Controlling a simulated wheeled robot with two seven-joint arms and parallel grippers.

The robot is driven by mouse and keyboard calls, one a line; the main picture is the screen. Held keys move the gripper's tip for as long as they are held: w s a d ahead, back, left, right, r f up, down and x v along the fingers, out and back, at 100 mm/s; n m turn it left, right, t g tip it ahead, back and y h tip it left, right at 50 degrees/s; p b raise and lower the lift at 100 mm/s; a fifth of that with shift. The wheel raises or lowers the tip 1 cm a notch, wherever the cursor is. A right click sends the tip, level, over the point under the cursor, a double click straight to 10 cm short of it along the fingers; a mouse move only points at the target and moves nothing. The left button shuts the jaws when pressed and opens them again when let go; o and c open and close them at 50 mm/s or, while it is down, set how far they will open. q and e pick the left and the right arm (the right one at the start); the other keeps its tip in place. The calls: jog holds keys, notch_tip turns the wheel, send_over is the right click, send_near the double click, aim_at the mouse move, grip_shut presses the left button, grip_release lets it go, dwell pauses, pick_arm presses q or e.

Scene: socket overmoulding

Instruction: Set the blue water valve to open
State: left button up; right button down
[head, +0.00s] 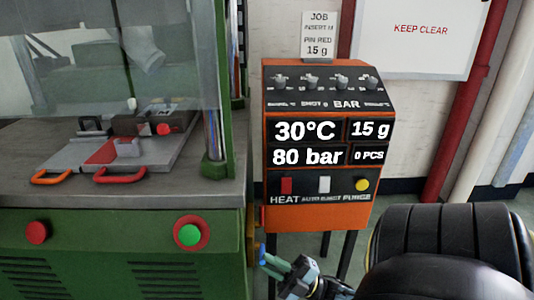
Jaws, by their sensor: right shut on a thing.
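The blue water valve (262,250) shows as a small blue piece at the right side of the green machine, low beside the orange control box. My right gripper (272,264) reaches up to it from the lower right, its fingers shut on the blue handle. The fingers cover most of the valve, so I cannot tell which way the handle points. My left gripper is out of view.
The orange control box (318,185) on dark legs stands just above my right gripper. The green machine (120,250) fills the left, with red and green buttons and a bench holding orange- and red-handled trays. My black right arm fills the lower right.

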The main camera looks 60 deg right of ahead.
jog(key=c, duration=1.7)
grip_release()
jog(key=shift+s, duration=0.1)
